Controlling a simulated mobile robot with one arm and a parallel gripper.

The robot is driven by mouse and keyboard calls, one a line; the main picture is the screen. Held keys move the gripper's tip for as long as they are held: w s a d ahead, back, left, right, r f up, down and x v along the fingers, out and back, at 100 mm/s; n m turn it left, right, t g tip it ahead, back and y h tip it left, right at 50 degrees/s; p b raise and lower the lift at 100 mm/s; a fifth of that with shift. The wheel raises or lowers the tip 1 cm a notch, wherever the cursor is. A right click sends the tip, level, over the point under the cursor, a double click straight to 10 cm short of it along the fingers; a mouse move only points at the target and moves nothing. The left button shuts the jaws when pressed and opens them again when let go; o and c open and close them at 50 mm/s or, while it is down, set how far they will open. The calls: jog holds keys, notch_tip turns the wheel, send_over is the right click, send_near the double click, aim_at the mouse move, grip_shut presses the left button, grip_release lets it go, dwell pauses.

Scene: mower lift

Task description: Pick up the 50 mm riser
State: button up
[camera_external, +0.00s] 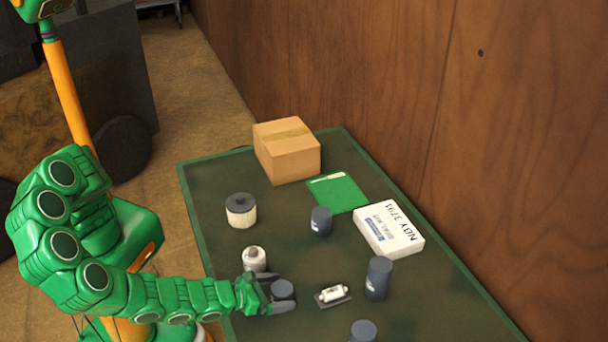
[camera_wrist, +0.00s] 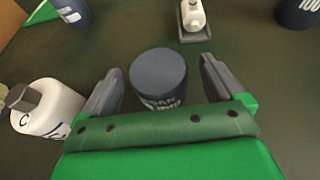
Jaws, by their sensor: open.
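A short dark blue-grey cylinder, one of several risers, stands upright on the green table between my gripper's fingers; it shows in the external view (camera_external: 283,288) and in the wrist view (camera_wrist: 158,76). Its label is partly hidden, so I cannot read its size. My gripper (camera_external: 281,293) is open, with one finger on each side of this riser; in the wrist view the gripper (camera_wrist: 160,82) shows a gap on both sides. Other dark risers stand apart: a tall one (camera_external: 378,279), one at the front (camera_external: 362,332) and one farther back (camera_external: 321,221). A riser marked 100 (camera_wrist: 298,13) is at the wrist view's top right.
A white bottle (camera_external: 254,259) stands close beside my gripper, also left in the wrist view (camera_wrist: 45,110). A small white part lies on a dark tray (camera_external: 345,301). A filter (camera_external: 241,210), cardboard box (camera_external: 287,153), green folder (camera_external: 338,194) and white box (camera_external: 390,230) stand farther back.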

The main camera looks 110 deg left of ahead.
aim_at(288, 287)
jog(key=shift+x, duration=1.75)
jog(key=shift+f, duration=0.1)
jog(key=shift+c, duration=0.4)
jog(key=c, duration=1.1)
jog(key=shift+o, duration=0.2)
jog(key=shift+r, duration=5)
